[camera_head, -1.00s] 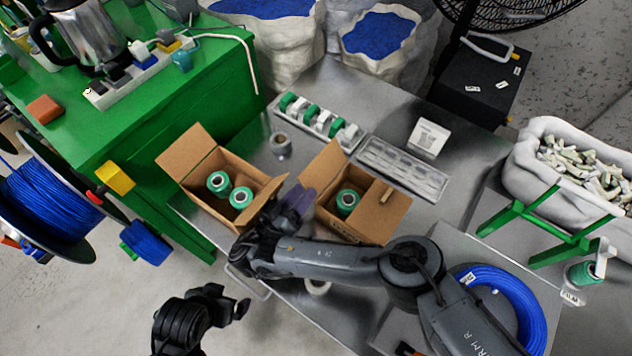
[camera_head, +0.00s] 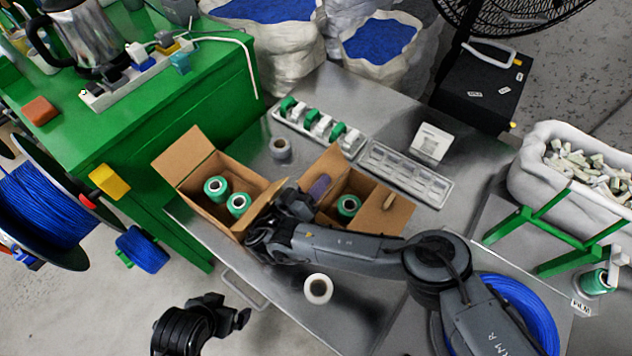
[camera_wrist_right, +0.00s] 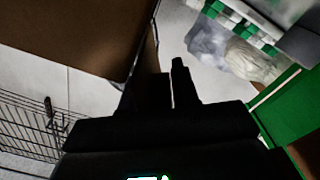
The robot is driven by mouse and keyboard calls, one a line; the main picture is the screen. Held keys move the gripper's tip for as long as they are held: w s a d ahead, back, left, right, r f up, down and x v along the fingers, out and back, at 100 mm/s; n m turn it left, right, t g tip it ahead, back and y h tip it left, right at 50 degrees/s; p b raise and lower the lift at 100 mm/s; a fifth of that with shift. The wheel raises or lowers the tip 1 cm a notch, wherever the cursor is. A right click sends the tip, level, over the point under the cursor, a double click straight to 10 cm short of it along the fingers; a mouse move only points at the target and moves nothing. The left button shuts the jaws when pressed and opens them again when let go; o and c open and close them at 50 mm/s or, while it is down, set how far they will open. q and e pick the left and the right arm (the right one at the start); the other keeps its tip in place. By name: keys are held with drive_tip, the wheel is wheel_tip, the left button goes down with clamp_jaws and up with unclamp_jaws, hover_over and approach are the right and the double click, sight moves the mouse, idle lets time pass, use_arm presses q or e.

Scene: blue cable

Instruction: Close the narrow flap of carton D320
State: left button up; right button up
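Two open brown cartons stand side by side on the metal table. No label is readable, so I cannot tell which is D320. The left carton (camera_head: 187,157) holds two green spools (camera_head: 238,204), with flaps raised. The right carton (camera_head: 385,214) holds a green-ringed spool (camera_head: 348,205) and a purple item (camera_head: 319,187) near its left side; flaps stand at its back and right. My right gripper (camera_head: 297,203) is between the cartons; its dark fingers look close together and empty in the right wrist view (camera_wrist_right: 170,85), beside a brown carton panel (camera_wrist_right: 80,35). My left gripper (camera_head: 240,314) is away below the table edge.
A white roll (camera_head: 318,289) lies in front of the cartons. A grey roll (camera_head: 280,147), a spool tray (camera_head: 318,125), a metal tray (camera_head: 405,173) and a white sign (camera_head: 431,143) stand behind. A blue cable coil (camera_head: 520,310) lies at right.

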clamp_jaws()
drive_tip(key=shift+s+d+r+m+b, duration=0.15)
drive_tip(key=shift+m+b, duration=0.15)
drive_tip(key=shift+m, duration=0.3)
drive_tip(key=shift+o, duration=2)
unclamp_jaws()
